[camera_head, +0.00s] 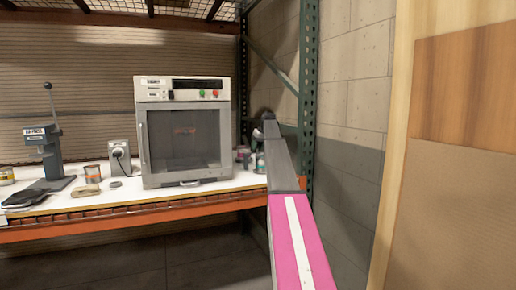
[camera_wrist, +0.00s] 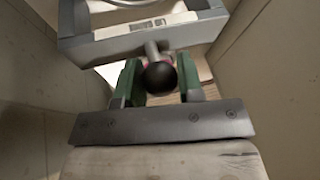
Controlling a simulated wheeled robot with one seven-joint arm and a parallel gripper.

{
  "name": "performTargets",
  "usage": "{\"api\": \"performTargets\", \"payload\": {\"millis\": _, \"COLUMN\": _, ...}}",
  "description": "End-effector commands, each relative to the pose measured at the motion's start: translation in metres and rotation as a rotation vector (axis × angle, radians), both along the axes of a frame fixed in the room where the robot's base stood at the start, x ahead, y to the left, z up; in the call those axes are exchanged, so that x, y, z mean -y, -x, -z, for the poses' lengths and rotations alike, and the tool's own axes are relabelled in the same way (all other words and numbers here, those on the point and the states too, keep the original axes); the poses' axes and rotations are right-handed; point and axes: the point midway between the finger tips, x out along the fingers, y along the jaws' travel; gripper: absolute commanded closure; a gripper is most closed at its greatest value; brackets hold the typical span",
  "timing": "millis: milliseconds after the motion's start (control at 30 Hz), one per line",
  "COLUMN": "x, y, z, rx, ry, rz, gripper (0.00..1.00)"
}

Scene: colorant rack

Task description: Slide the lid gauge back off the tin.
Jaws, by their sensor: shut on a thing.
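In the wrist view my gripper (camera_wrist: 160,82) has its two green fingers on either side of a round black knob (camera_wrist: 160,76), shut on it. A short metal stem joins the knob to a grey frame with a pale label, which looks like the lid gauge (camera_wrist: 95,47). Part of a pale curved rim (camera_wrist: 125,3) shows at the top edge inside the frame; I cannot tell whether it is the tin. In the head view my arm reaches to the right end of the bench and hides most of the gauge.
A green rack post (camera_head: 308,90) and a block wall (camera_head: 350,120) stand close on the right.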

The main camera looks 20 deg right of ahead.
Motion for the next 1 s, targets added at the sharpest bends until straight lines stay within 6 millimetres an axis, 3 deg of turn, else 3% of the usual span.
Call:
{"api": "performTargets", "payload": {"millis": 100, "x": 0.0, "y": -0.013, "z": -0.001, "rx": 0.0, "ry": 0.0, "rz": -0.001, "gripper": 1.0}}
{"api": "performTargets", "payload": {"millis": 333, "x": 0.0, "y": -0.013, "z": -0.001, "rx": 0.005, "ry": 0.001, "rz": 0.002, "gripper": 1.0}}
{"api": "performTargets", "payload": {"millis": 367, "x": 0.0, "y": -0.013, "z": -0.001, "rx": 0.005, "ry": 0.001, "rz": 0.002, "gripper": 0.59}}
{"api": "performTargets", "payload": {"millis": 400, "x": 0.0, "y": -0.013, "z": -0.001, "rx": 0.004, "ry": 0.0, "rz": 0.001, "gripper": 0.46}}
{"api": "performTargets", "payload": {"millis": 433, "x": 0.0, "y": -0.013, "z": -0.001, "rx": 0.004, "ry": 0.0, "rz": 0.001, "gripper": 0.41}}
{"api": "performTargets", "payload": {"millis": 767, "x": 0.0, "y": -0.011, "z": -0.002, "rx": 0.001, "ry": 0.001, "rz": 0.001, "gripper": 0.41}}
{"api": "performTargets", "payload": {"millis": 1000, "x": 0.005, "y": -0.005, "z": -0.02, "rx": 0.003, "ry": 0.0, "rz": 0.001, "gripper": 0.41}}
